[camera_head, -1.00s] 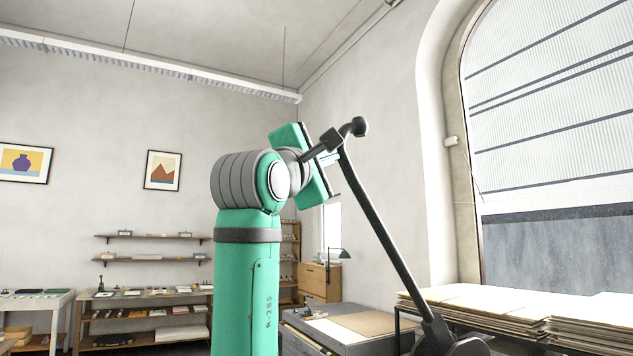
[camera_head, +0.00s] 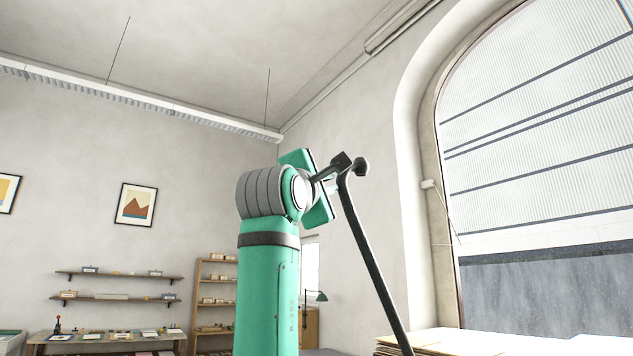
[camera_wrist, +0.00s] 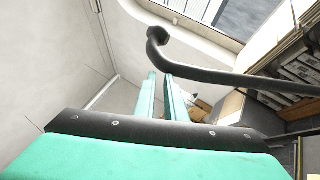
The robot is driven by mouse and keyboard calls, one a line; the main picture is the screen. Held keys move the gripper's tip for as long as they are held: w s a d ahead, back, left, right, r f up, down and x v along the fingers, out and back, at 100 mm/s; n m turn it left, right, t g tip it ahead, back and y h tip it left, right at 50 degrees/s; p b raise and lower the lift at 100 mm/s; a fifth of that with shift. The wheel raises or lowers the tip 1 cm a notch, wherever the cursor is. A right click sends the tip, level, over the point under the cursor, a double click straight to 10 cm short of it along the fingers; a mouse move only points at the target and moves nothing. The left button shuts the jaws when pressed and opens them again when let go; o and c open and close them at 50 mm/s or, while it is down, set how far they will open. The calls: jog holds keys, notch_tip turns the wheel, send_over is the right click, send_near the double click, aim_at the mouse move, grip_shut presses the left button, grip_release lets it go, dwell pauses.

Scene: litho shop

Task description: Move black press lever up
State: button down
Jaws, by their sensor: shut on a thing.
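The black press lever (camera_head: 372,258) is a long dark bar with a bent top and a round knob. It rises from the lower edge of the head view, leaning left toward its top, and its base is out of frame. My gripper (camera_head: 338,177) is at the lever's bent upper end, shut on it near the knob. The exact contact is hard to see.
Stacks of paper or board (camera_head: 440,343) lie at the lower right beneath a large arched window (camera_head: 540,150). Wall shelves (camera_head: 118,274) and a bench (camera_head: 105,342) stand far at the left. The air around the lever's top looks clear.

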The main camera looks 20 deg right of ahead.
jog(key=shift+s+d+r, duration=0.1)
jog(key=shift+s+d, duration=0.05)
jog(key=shift+d, duration=0.3)
jog(key=shift+s+d+r, duration=0.1)
jog(key=shift+s+d, duration=0.05)
jog(key=shift+d, duration=0.25)
jog(key=s+a+f, duration=0.4)
jog(key=s+a, duration=0.3)
jog(key=a, duration=0.4)
jog(key=shift+s+f, duration=0.25)
jog(key=shift+s, duration=0.05)
